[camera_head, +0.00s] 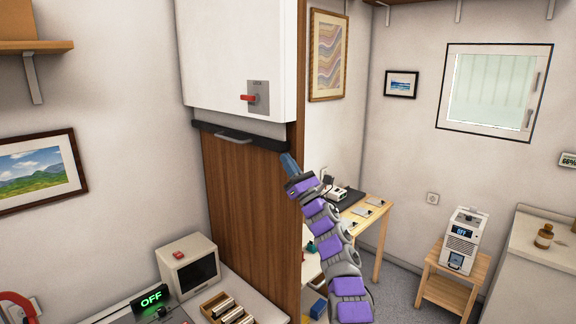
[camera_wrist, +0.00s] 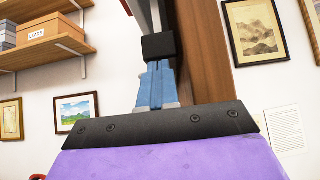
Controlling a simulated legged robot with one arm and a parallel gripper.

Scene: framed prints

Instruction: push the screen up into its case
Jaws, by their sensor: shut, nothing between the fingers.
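A dark bar (camera_head: 240,137) with a grey handle (camera_head: 233,136) runs across the wooden panel, just below a white case (camera_head: 225,50). It looks like the screen's bottom bar, with a narrow light strip between it and the case. My gripper (camera_head: 288,158) is just below the bar's right end, blue fingers pointing up. In the wrist view my gripper (camera_wrist: 154,68) is shut and empty, its tips at the underside of a black block (camera_wrist: 158,46), which looks like the bar's end. I cannot tell whether they touch.
A red-handled switch (camera_head: 252,98) is on the case front. The wooden panel (camera_head: 245,210) stands below it. A small monitor (camera_head: 187,265) and a lit OFF display (camera_head: 151,298) are at lower left. A wooden table (camera_head: 365,215) stands behind my arm at right.

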